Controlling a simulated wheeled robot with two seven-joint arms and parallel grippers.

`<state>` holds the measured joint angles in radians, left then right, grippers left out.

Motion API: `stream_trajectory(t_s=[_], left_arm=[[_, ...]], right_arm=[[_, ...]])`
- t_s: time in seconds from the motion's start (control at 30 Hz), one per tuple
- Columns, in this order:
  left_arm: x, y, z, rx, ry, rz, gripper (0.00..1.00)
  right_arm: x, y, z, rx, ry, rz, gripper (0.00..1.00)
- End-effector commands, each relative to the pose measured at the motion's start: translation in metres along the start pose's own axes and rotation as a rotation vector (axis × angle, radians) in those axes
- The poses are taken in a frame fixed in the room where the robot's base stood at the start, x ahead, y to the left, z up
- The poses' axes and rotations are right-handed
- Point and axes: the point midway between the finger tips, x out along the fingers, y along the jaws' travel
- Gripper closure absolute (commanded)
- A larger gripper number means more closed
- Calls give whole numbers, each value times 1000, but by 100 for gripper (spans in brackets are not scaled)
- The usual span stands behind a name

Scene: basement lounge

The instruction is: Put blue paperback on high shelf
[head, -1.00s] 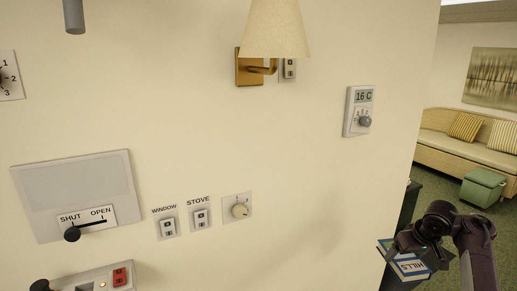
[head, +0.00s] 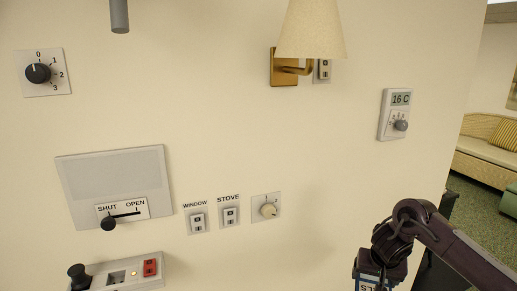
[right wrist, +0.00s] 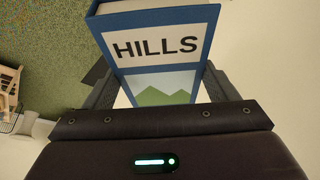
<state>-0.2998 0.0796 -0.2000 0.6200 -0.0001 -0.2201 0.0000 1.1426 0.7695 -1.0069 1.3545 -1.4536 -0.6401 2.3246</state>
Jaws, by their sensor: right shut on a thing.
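The blue paperback (right wrist: 155,50) has a white label reading HILLS and a green hill picture. It fills the middle of the right wrist view, between the two fingers of my right gripper (right wrist: 152,95), which is shut on it. In the head view my right gripper (head: 385,262) is at the lower right, in front of the wall. Only a small part of the blue paperback (head: 370,283) shows there, at the bottom edge. No high shelf shows in these frames. My left gripper is out of view.
The cream wall holds a vent panel (head: 115,180) with a slider, window and stove switches (head: 230,216), a thermostat (head: 394,115) and a lamp (head: 311,30) that sticks out. A control box (head: 118,272) juts out at lower left. A sofa (head: 487,158) stands beyond the wall's right edge.

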Motion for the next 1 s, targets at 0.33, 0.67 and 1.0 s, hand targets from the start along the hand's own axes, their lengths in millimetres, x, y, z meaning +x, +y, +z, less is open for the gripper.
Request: stream_trajectory(t_s=[0.33, 0.67, 1.0], left_arm=[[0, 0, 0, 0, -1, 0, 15], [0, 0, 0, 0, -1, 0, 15], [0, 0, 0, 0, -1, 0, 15]], right_arm=[[-17, -16, 19, 73, 5, 32, 48], [-75, -58, 18, -191, 7, -78, 48], [-124, -83, 68, -511, -1, -211, 48]])
